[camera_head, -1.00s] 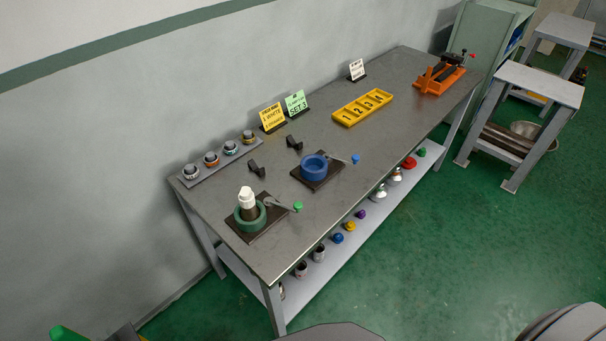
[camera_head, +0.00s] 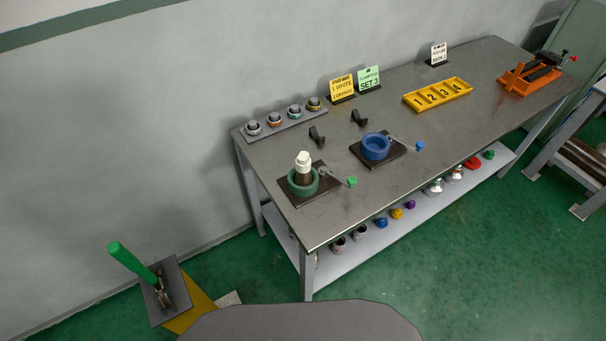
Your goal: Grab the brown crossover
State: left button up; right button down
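I cannot pick out a brown crossover with certainty. A white fitting (camera_head: 303,162) with a dark brown section below it stands upright in the green vise (camera_head: 303,186) at the near left of the workbench (camera_head: 345,207). A rack (camera_head: 285,123) at the back left holds several small ring-shaped fittings, some with an orange-brown band. A blue vise (camera_head: 376,147) to the right looks empty. Neither of my grippers shows in the head view.
The lower shelf (camera_head: 352,262) holds several small fittings and coloured caps. A numbered yellow tray (camera_head: 437,95), sign cards (camera_head: 341,87) and an orange vise (camera_head: 530,76) stand farther right. A yellow stand (camera_head: 201,303) with a green-handled tool (camera_head: 135,264) is at lower left.

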aim_at(300, 179)
jog(key=u, duration=2.25)
jog(key=k, duration=0.55)
jog(key=z, duration=0.7)
